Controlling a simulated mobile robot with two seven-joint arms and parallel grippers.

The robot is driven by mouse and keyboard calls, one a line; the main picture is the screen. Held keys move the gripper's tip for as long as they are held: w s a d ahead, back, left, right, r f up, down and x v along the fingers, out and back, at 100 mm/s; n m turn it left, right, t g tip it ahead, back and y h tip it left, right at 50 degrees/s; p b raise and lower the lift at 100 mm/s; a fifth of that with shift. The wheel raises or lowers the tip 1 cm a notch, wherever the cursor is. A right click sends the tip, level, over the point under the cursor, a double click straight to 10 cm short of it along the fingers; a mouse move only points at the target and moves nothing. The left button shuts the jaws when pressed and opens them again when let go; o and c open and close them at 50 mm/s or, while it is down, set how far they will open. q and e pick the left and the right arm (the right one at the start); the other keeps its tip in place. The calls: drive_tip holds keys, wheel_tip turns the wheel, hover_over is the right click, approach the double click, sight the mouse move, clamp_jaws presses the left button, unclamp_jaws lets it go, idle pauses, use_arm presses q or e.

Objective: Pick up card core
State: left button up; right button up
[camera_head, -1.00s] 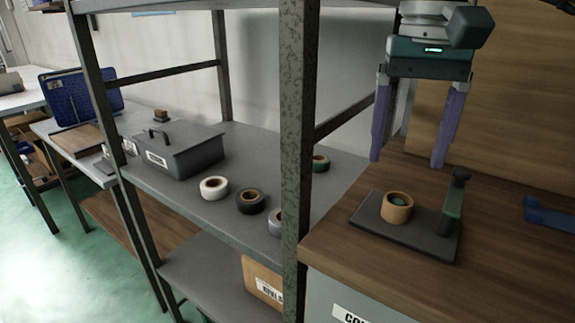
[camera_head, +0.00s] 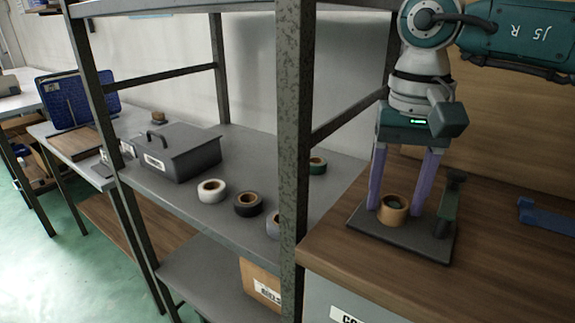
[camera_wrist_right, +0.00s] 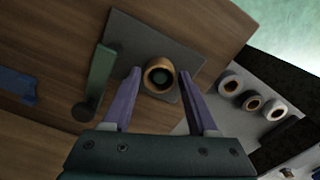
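The card core, a short tan cardboard ring (camera_head: 393,210), sits upright on a dark flat base plate (camera_head: 396,236) on the wooden counter. My left gripper is not in view.
A dark green upright post (camera_head: 448,204) stands on the plate beside the core. A blue object (camera_head: 540,212) lies on the counter at right. A metal shelf post (camera_head: 292,150) stands left of the counter. Several tape rolls, one white (camera_head: 211,191), and a grey box (camera_head: 178,155) are on the shelf.

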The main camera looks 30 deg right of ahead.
clamp_jaws()
drive_tip(key=shift+r, duration=0.1)
idle(0.3)
